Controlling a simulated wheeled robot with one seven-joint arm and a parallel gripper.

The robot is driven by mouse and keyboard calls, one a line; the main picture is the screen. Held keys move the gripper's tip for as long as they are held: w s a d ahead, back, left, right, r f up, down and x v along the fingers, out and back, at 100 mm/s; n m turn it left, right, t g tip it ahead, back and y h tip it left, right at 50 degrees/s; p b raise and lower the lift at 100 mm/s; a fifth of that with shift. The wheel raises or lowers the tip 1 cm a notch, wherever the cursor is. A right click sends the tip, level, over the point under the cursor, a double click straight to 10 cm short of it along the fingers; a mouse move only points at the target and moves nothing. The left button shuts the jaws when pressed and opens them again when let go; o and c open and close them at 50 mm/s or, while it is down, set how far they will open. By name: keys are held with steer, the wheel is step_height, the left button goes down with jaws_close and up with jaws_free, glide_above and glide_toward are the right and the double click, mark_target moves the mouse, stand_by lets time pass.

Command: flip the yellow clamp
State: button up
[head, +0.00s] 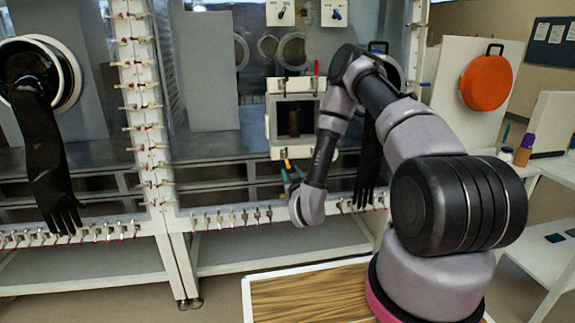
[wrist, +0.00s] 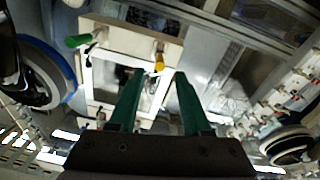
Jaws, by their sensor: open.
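The yellow clamp (head: 286,164) is at the lower edge of the small framed door in the head view. In the wrist view the yellow clamp (wrist: 159,62) shows as a short yellow piece on the white frame. My gripper (head: 291,173) is just below it in the head view. In the wrist view my gripper (wrist: 157,74) has its two green fingers apart, with nothing between them. The clamp lies just past the fingertips, roughly between them in the picture. I cannot tell the remaining distance in depth.
The white-framed door (head: 268,118) has a red-handled clamp (head: 316,68) at its top. A green-handled clamp (wrist: 80,40) is on the frame in the wrist view. A black glove (head: 369,150) hangs to the right. Small latches (head: 232,216) line the lower edge.

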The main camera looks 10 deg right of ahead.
mark_target(287, 162)
steer(key=w, duration=0.7)
steer(key=shift+w, duration=0.2)
jaws_close()
stand_by(1.1)
